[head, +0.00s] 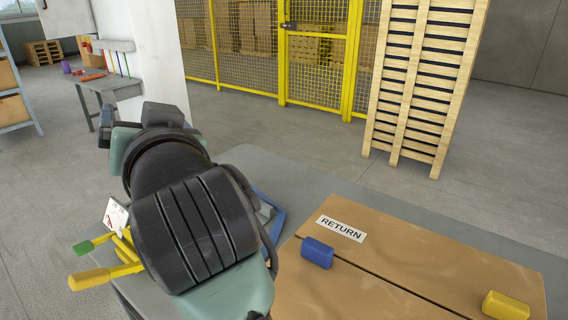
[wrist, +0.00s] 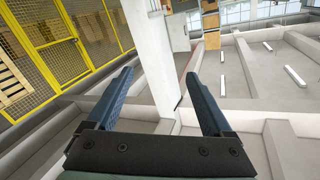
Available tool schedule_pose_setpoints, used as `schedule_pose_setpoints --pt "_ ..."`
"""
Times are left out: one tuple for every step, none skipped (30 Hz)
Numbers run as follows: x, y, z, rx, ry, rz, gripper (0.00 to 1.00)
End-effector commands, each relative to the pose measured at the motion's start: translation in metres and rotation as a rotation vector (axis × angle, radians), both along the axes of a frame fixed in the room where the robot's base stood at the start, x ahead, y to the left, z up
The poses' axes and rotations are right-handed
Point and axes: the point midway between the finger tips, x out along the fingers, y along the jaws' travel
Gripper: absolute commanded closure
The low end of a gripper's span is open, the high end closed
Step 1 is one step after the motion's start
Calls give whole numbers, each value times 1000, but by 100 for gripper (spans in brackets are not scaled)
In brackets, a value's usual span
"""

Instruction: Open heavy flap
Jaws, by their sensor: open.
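A closed brown cardboard box (head: 400,259) with a RETURN label (head: 341,228) lies at the lower right in the head view. A dark seam runs across its top between the flaps. A blue block (head: 317,252) rests near the seam beside the label. A yellow block (head: 505,305) sits at the box's right side. In the wrist view my gripper (wrist: 166,95) is open, with nothing between its two blue fingers. It points away from the box, toward a white pillar and the yellow fence. In the head view my arm hides the gripper's fingertips.
The box is on a grey table (head: 290,180). Yellow and green handles (head: 105,262) and a white tag (head: 116,217) show left of my arm. A blue-edged item (head: 270,215) is partly hidden behind it. Stacked pallets (head: 420,80) and a yellow mesh fence (head: 320,60) stand beyond open floor.

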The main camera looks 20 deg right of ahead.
Motion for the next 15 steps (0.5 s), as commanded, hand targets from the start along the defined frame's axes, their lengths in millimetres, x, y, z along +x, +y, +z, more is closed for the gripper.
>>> schedule_pose_setpoints --pt "7 -4 15 7 80 -2 15" --pt "11 -6 13 12 129 -3 15" --pt "14 -8 10 20 195 -4 15" --pt "16 -10 7 27 244 -8 15" --pt "18 -13 5 33 293 -13 15" --pt "19 -17 1 40 360 -22 15" --pt "20 -21 -1 45 410 -31 15" --pt "20 -26 -4 52 461 -41 15" --pt "19 -32 -7 60 528 -58 15" --pt "18 -37 -10 66 579 -72 15" --pt "16 -43 -12 72 628 -88 15" --pt "13 -51 -15 80 697 -111 15" --pt "11 -57 -17 86 746 -130 15" --pt "8 -64 -19 93 796 -151 15" --pt "2 -73 -21 103 864 -181 15"
